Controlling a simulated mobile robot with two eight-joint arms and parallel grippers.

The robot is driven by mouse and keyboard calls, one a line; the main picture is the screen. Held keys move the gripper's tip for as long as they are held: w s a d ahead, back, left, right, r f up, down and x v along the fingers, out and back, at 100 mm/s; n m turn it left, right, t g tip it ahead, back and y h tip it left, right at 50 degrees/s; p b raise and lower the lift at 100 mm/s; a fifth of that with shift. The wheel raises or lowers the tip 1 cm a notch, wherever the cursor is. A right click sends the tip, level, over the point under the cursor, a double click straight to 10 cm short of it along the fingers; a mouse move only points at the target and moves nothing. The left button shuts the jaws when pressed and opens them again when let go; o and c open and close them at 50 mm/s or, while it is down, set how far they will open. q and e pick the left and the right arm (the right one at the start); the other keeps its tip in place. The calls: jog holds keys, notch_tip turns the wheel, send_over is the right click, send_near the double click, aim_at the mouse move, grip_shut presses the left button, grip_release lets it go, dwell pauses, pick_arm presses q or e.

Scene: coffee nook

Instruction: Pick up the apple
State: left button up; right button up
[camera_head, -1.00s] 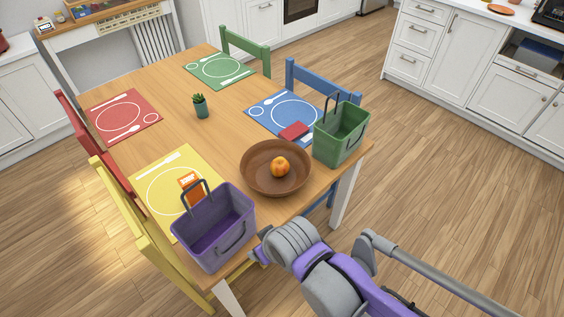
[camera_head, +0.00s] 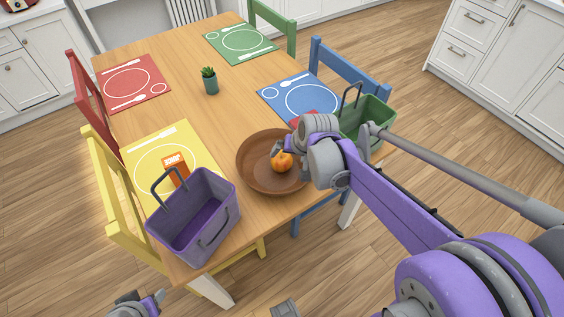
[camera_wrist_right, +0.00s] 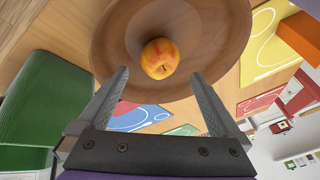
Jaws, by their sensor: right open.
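The apple (camera_head: 282,161), orange-red, lies in a brown wooden bowl (camera_head: 251,176) on the table. My right gripper (camera_head: 283,151) is over the bowl at the apple; its arm hides the bowl's right side. In the right wrist view, the apple (camera_wrist_right: 160,58) sits in the bowl (camera_wrist_right: 225,30), ahead of and centred between the spread fingers of the right gripper (camera_wrist_right: 160,76). The fingers are open and empty, with clear gaps on both sides of the apple. My left gripper (camera_head: 150,303) shows only partly at the bottom edge, away from the table.
A purple basket (camera_head: 195,220) stands left of the bowl, and a green basket (camera_head: 370,120) stands right behind my right arm. An orange box (camera_head: 175,165) is on the yellow placemat (camera_head: 140,140). A small plant (camera_head: 210,82) stands farther back. The table middle is clear.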

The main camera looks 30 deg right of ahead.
aim_at(284, 160)
jog(key=x, duration=0.3)
jog(key=shift+w+a+f, duration=0.1)
jog(key=shift+w+f, duration=0.05)
jog(key=shift+f, duration=0.15)
jog(key=shift+b+x, duration=0.5)
jog(key=shift+x, duration=2.25)
jog(key=shift+d+r, duration=0.1)
jog(key=shift+d, duration=0.1)
jog(key=shift+c, duration=0.2)
